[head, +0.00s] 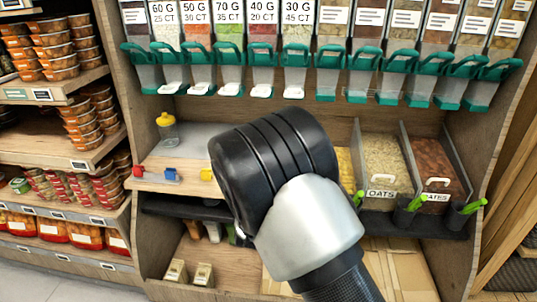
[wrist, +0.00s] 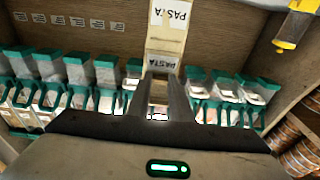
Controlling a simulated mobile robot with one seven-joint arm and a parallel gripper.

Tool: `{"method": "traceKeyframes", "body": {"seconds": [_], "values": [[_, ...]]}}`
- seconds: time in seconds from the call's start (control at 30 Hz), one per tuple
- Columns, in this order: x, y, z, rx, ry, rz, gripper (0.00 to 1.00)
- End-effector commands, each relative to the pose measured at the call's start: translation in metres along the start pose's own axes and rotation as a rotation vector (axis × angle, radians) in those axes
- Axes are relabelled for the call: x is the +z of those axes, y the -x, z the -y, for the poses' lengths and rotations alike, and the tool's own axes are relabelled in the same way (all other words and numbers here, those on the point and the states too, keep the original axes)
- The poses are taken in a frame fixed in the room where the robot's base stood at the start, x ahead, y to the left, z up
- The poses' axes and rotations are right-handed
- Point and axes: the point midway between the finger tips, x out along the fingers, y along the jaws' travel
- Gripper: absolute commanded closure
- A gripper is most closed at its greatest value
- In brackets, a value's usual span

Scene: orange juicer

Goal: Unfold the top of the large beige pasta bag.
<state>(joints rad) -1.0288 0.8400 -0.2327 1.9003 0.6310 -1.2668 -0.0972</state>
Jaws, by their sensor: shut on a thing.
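The beige pasta bag (wrist: 152,42) runs down from the top edge of the wrist view to my fingertips. One PASTA label (wrist: 170,12) is near the top edge, and another PASTA label (wrist: 165,63) is just above the fingertips. My gripper (wrist: 160,80) is shut on the end of the bag nearest me. The gripped part is mostly hidden between the dark fingers. In the head view my own arm covers the middle, and my gripper and the held bag are hidden behind it.
In the head view, dispensers with green handles (head: 297,55) line the top. Two small beige packages (head: 203,273) stand on the low shelf. A yellow-capped bottle (head: 167,127) stands on the middle shelf. Bins of oats (head: 383,160) and dates (head: 437,165) are at right.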

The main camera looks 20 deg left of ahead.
Motion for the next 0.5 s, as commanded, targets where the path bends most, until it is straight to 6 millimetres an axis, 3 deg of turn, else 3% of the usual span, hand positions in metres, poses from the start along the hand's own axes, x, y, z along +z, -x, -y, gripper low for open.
{"method": "traceKeyframes", "body": {"seconds": [0.5], "values": [[0.0032, 0.0028, 0.0006, -0.001, -0.001, -0.075, 0.91]]}}
